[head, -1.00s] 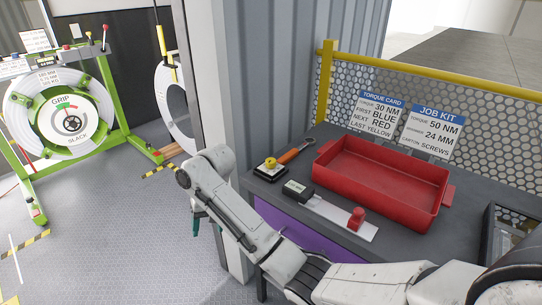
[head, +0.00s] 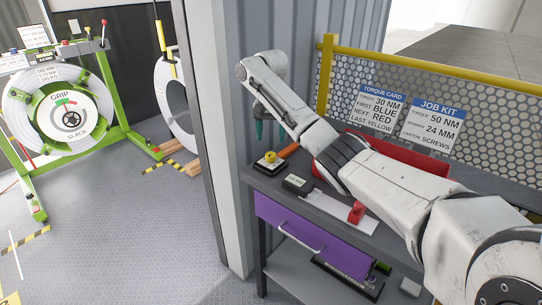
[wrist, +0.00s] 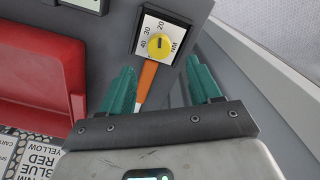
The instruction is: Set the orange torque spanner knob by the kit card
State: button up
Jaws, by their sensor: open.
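The torque spanner lies at the bench's back left; its orange handle (head: 289,150) is partly hidden by my arm. Its yellow knob (head: 270,157) sits on a dark block with a white dial. In the wrist view the yellow knob (wrist: 159,47) is ringed by 20, 30, 40 and NM; a small dark mark shows on it, but its setting is unclear. The job kit card (head: 433,126) reads torque 50 NM. My gripper (head: 270,130) hangs above the knob, open and empty. In the wrist view its teal fingers (wrist: 165,85) are apart, with the orange handle (wrist: 147,75) between them.
A red tray (head: 428,167) stands right of the spanner, partly behind my arm. A torque card (head: 379,110) reading 30 NM hangs on the mesh. In front are a small dark display box (head: 297,184) and a white plate with a red block (head: 356,212).

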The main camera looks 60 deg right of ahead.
aim_at(271, 153)
notch_tip(271, 153, down, 7)
jog(key=shift+r, duration=0.1)
jog(key=shift+c, duration=0.3)
jog(key=c, duration=1)
